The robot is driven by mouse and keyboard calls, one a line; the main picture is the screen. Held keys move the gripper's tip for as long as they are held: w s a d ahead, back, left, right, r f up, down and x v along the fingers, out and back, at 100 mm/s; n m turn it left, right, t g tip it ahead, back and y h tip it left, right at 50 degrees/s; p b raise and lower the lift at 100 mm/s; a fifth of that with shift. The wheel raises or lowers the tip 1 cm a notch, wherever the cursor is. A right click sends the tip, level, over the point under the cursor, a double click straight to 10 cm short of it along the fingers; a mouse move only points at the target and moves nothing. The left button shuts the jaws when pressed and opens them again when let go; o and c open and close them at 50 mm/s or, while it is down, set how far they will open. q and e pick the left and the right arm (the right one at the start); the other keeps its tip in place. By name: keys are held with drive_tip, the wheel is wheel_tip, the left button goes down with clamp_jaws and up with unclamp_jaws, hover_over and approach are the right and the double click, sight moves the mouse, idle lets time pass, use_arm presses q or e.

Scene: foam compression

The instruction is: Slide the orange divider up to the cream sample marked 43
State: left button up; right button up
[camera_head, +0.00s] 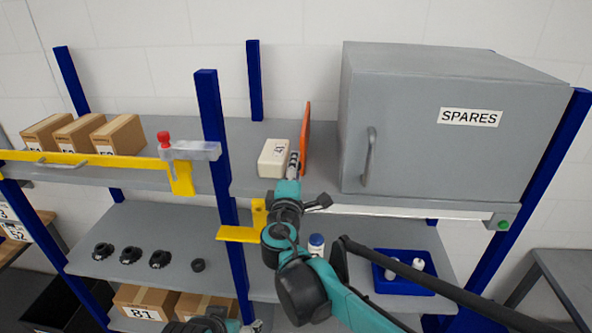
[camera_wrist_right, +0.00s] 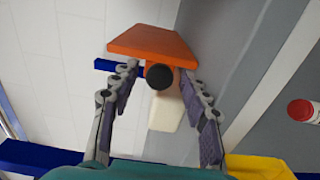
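The orange divider (camera_head: 306,140) stands upright on the upper shelf, to the right of the cream sample (camera_head: 272,158). The sample's label is small and turned; I cannot read it surely. In the right wrist view the divider (camera_wrist_right: 150,42) has a round black knob (camera_wrist_right: 160,76), and the cream sample (camera_wrist_right: 166,110) shows behind it. My right gripper (camera_head: 293,163) is at the divider's near end. Its two fingers (camera_wrist_right: 160,82) are spread on either side of the knob, with gaps visible. What seems to be my left gripper (camera_head: 208,322) is low at the bottom edge, partly cut off.
A grey SPARES cabinet (camera_head: 430,130) stands close right of the divider. A blue post (camera_head: 215,140) rises left of the sample. A blue tray (camera_head: 400,285) is below.

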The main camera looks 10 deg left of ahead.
drive_tip(key=s, duration=1.2)
